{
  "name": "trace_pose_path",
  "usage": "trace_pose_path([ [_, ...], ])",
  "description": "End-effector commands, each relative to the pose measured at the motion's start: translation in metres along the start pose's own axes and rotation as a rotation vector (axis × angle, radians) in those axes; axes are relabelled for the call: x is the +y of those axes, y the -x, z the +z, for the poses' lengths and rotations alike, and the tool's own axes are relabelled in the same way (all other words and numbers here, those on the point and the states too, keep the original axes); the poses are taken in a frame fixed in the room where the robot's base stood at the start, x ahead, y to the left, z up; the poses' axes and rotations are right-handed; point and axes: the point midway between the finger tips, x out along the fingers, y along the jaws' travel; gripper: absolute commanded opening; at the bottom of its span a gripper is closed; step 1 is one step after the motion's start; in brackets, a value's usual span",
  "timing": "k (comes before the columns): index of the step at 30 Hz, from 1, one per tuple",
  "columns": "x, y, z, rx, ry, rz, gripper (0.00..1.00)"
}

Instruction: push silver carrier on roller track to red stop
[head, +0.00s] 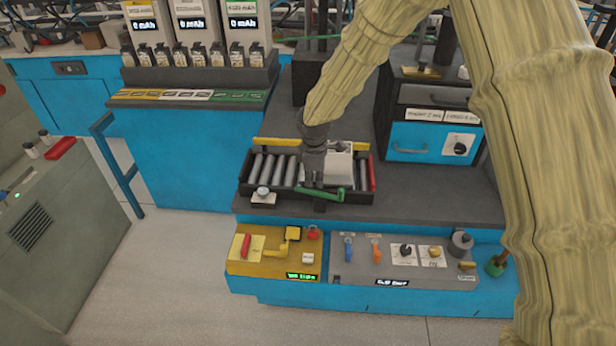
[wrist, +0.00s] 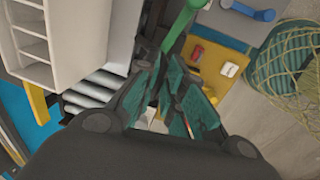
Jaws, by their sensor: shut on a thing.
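The silver carrier (head: 340,163) is a pale grey block on the right half of the roller track (head: 265,168). The red stop (head: 372,172) is an upright red strip at the track's right end; a narrow gap with rollers shows between them. A green handle (head: 325,194) lies along the track's front edge. My gripper (head: 313,184) points down at the front of the track, just left of the carrier. In the wrist view, the green handle (wrist: 182,22) runs between my dark teal fingers (wrist: 172,95), which are shut on it. A pale compartmented block, seemingly the carrier (wrist: 110,35), stands beside them.
A yellow panel (head: 243,267) and a grey panel (head: 340,272) with knobs and levers lie in front of the track. A blue drawer unit (head: 420,142) stands behind right. A yellow rail (head: 290,143) runs along the track's back. Battery chargers (head: 195,40) stand back left.

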Motion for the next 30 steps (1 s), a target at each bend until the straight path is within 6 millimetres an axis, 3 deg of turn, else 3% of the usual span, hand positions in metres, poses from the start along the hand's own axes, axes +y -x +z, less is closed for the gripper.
trace_pose_path([
  [15, -0.0003, -0.0004, 0.0092, 0.000, -0.001, 0.000, 0.00],
  [16, -0.0003, -0.0004, 0.0092, 0.000, -0.001, 0.000, 0.12],
  [19, -0.0003, -0.0004, 0.0091, 0.000, -0.001, 0.000, 0.31],
  [30, 0.0001, 0.0020, 0.0089, 0.000, 0.000, 0.001, 0.32],
])
